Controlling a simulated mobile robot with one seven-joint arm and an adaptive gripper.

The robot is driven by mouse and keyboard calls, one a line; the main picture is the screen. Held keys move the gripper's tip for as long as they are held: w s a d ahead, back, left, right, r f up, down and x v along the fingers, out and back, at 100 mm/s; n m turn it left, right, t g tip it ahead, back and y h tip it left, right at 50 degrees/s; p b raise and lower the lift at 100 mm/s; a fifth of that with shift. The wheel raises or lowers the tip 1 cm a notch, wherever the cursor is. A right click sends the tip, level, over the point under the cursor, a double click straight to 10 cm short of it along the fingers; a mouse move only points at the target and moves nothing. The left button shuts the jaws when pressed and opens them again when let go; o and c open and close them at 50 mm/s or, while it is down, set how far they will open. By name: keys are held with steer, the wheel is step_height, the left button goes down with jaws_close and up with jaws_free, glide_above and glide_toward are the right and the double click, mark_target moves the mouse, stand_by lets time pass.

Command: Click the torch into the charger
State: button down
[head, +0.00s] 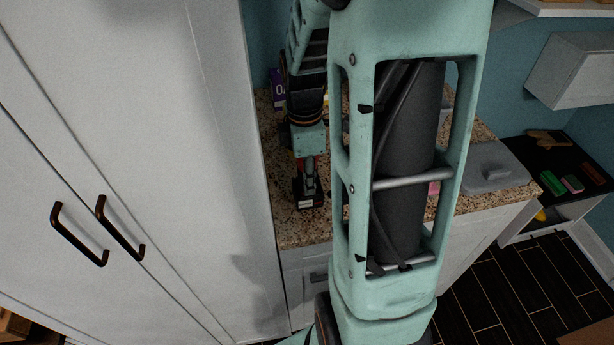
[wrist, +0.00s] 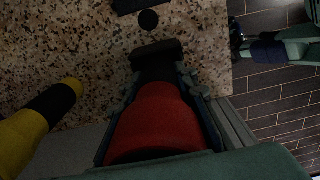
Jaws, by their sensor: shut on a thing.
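My gripper (head: 308,170) is over the speckled countertop, beside the tall white cabinet. In the wrist view its jaws (wrist: 155,82) are shut around a red torch (wrist: 157,118) with a black end pointing away from the wrist. A little of the red shows in the head view. A black block with a pale label (head: 306,203) is just below the gripper in the head view, probably the charger. In the wrist view, a dark round piece (wrist: 148,20) and a dark bar lie past the torch's black end. I cannot tell whether the torch touches the charger.
A yellow and black cylinder (wrist: 38,115) is left of the torch in the wrist view. The countertop (head: 285,228) ends in a front edge close by. The tall white cabinet (head: 215,150) stands close on the left. A grey lidded box (head: 490,170) is at the right.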

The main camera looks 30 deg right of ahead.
steer(key=shift+f, duration=0.15)
steer(key=c, duration=1.5)
jaws_free()
steer(key=shift+o, duration=0.2)
steer(key=shift+r, duration=0.35)
steer(key=r, duration=1.1)
steer(key=shift+a+r, duration=0.15)
steer(key=shift+a, duration=0.05)
steer(key=shift+c, duration=0.3)
